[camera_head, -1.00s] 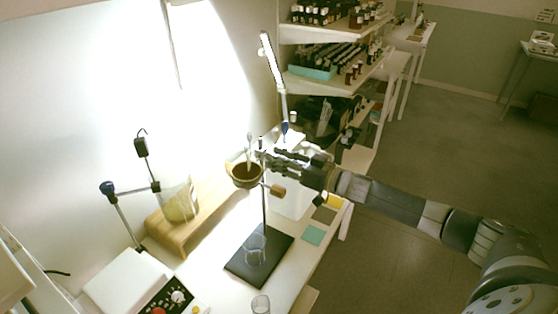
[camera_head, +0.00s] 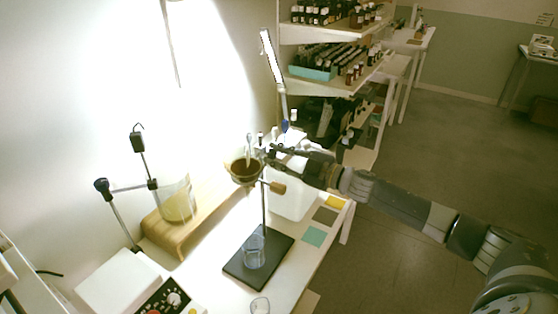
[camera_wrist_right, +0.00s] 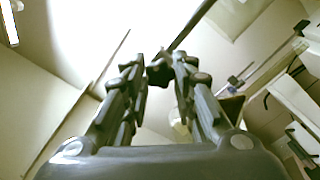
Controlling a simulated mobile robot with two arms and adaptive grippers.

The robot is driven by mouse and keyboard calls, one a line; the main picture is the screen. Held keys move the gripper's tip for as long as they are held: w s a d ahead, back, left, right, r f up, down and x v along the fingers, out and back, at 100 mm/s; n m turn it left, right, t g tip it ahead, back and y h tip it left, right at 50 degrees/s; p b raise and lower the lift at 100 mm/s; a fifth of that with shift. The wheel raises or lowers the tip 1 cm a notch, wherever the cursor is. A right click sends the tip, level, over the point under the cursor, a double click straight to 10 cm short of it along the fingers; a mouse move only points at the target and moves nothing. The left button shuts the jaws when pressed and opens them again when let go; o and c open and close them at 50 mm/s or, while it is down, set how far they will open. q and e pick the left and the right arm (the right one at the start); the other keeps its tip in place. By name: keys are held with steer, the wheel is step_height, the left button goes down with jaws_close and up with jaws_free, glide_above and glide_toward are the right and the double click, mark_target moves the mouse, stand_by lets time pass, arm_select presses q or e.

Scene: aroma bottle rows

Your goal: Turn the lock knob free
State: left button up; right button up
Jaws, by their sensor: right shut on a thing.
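The lab stand has a dark base plate (camera_head: 238,268) and a thin upright rod (camera_head: 264,215). A ring on it holds a brown-filled funnel or bowl (camera_head: 245,172). My right gripper (camera_head: 268,153) is at the upper end of the rod, right of the bowl. In the right wrist view its fingertips (camera_wrist_right: 160,70) close around a small dark knob (camera_wrist_right: 158,74), with a dark rod (camera_wrist_right: 190,27) passing just beyond it. The knob is hidden by the fingers in the head view. My left gripper is not in view.
A wooden-coloured clamp handle (camera_head: 277,187) sticks out from the rod below my gripper. A glass beaker (camera_head: 254,252) stands on the base plate. A glass vessel (camera_head: 177,200) on a wooden block (camera_head: 165,232) is at left. Shelves of bottles (camera_head: 335,75) stand behind.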

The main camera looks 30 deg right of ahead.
steer(key=n+b, duration=0.3)
steer(key=n, duration=0.3)
steer(key=shift+f+n, duration=0.15)
steer(key=shift+n, duration=0.15)
steer(key=n+b, duration=0.3)
steer(key=n, duration=0.2)
steer(key=n+b, duration=0.4)
steer(key=n, duration=0.2)
steer(key=shift+n, duration=0.4)
steer(key=n+b, duration=0.2)
steer(key=n, duration=0.1)
steer(key=shift+n, duration=0.4)
steer(key=shift+n+b, duration=0.7)
steer(key=shift+n, duration=0.2)
steer(key=o, duration=1)
steer(key=shift+o, duration=0.3)
